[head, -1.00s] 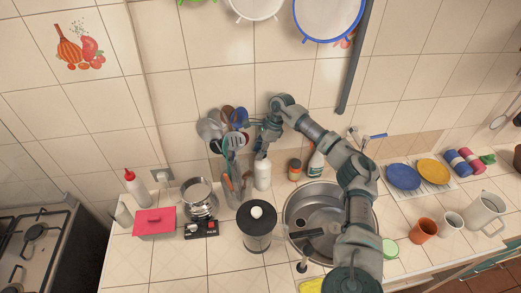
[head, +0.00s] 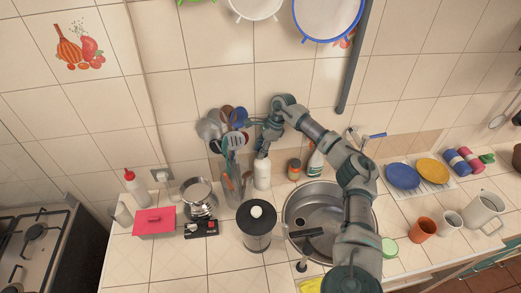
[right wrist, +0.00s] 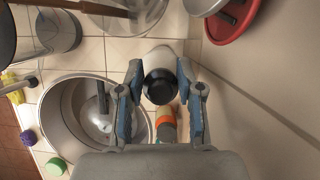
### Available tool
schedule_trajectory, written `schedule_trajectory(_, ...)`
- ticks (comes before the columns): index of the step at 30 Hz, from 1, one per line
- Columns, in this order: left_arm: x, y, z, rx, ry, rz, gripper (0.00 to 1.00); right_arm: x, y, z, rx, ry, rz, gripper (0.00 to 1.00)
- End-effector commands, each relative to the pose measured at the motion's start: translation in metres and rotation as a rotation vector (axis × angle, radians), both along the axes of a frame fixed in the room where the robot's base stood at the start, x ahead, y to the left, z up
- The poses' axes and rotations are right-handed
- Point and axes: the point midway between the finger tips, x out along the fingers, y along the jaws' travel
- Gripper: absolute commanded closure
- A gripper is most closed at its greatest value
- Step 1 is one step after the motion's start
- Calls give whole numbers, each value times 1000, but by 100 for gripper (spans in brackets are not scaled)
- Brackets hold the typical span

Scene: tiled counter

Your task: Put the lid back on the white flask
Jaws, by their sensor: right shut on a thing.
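The white flask (head: 262,174) stands upright on the counter between the utensil holder and the sink. My right gripper (head: 263,151) is right over its top. In the right wrist view, the fingers of my right gripper (right wrist: 160,75) are on both sides of the round black lid (right wrist: 159,86) and shut on it. The white flask (right wrist: 161,58) shows behind the lid in that view, nearly in line with it. I cannot tell whether the lid touches the flask's mouth. My left gripper is not in view.
The utensil holder (head: 231,172) stands close left of the flask, against the wall. An orange-lidded jar (head: 294,170) and a spray bottle (head: 315,163) stand to its right. The sink (head: 325,205) and a dark canister (head: 257,232) are in front.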

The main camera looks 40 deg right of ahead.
Motion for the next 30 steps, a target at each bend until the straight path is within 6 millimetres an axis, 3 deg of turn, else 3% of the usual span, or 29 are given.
schedule_trajectory(5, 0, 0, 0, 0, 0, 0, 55, 0, -1, -1, 1, 1, -1, 79)
schedule_trajectory(6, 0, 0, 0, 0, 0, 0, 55, 0, -1, -1, 1, 1, -1, 61)
schedule_trajectory(9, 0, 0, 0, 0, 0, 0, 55, 0, -2, -1, 2, 0, -1, 36)
schedule_trajectory(16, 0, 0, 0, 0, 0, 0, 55, 0, -2, -1, 2, 0, -1, 34)
schedule_trajectory(19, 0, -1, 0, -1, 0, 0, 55, 0, -2, -1, 1, 1, -1, 14)
schedule_trajectory(21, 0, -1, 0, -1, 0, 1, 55, 0, -1, 0, 1, -1, -1, 11)
schedule_trajectory(30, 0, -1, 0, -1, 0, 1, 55, 2, -2, 1, 2, -5, -2, 9)
